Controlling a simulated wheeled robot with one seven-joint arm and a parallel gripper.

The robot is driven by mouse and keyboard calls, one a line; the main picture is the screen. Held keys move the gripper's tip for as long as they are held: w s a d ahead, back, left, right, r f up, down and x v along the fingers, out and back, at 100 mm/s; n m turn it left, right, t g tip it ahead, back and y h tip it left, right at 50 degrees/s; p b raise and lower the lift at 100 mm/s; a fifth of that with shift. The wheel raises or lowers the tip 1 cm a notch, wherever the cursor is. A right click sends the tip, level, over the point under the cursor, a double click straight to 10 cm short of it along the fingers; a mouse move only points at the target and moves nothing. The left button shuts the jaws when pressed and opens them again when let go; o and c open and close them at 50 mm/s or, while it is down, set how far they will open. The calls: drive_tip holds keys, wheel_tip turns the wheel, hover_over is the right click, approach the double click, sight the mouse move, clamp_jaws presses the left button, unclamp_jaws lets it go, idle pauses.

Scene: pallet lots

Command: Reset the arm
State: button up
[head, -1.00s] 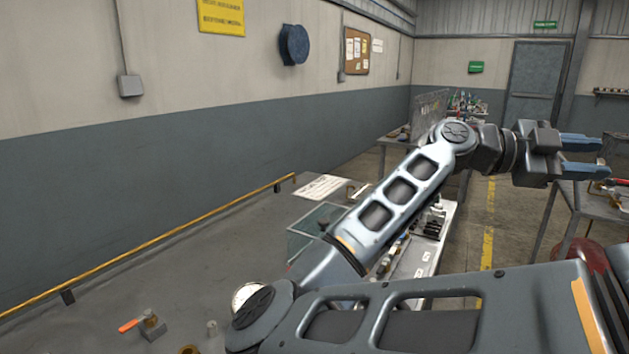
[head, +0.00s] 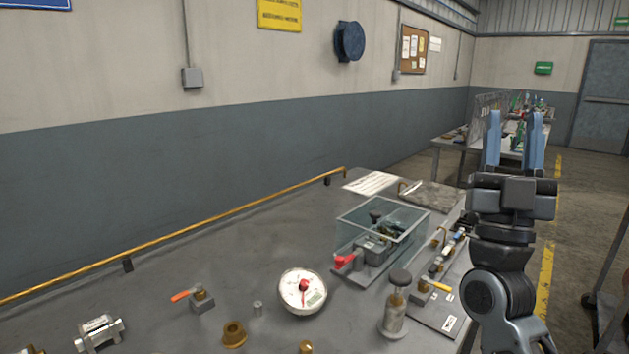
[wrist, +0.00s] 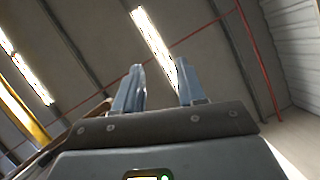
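My gripper (head: 514,140) stands upright at the right of the head view, with its two blue fingers pointing up. The fingers are apart with nothing between them. In the wrist view my gripper (wrist: 157,88) is also open and empty against the ceiling. The gripper is clear of the workbench (head: 150,270), beside its right edge in the picture. The lower part of my arm runs out of the bottom of the head view.
The bench holds a gauge (head: 303,291), a clear bin (head: 383,228), a valve with an orange handle (head: 201,299), a brass fitting (head: 234,335) and a dark-knobbed part (head: 394,307). A yellow rail (head: 200,240) runs along the back. Open floor lies at the right.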

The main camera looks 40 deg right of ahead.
drive_tip(key=a+f+n+t+y+b, duration=0.1)
drive_tip(key=a+f+n+t+y, duration=0.3)
drive_tip(key=a+f+n+y, duration=0.55)
drive_tip(key=a+f+n+t+y+b, duration=0.1)
drive_tip(key=a+f+n+t+y, duration=0.35)
drive_tip(key=f+y, duration=0.85)
drive_tip(key=s+a+f+m+g+y+b, duration=0.1)
drive_tip(key=s+a+f+m+g+y, duration=0.1)
drive_tip(key=s+a+f+g+y, duration=0.3)
drive_tip(key=s+a+f+g, duration=0.3)
drive_tip(key=s+a+f, duration=0.4)
drive_tip(key=s+a, duration=0.1)
drive_tip(key=shift+s+a+f, duration=0.3)
drive_tip(key=shift+s, duration=0.35)
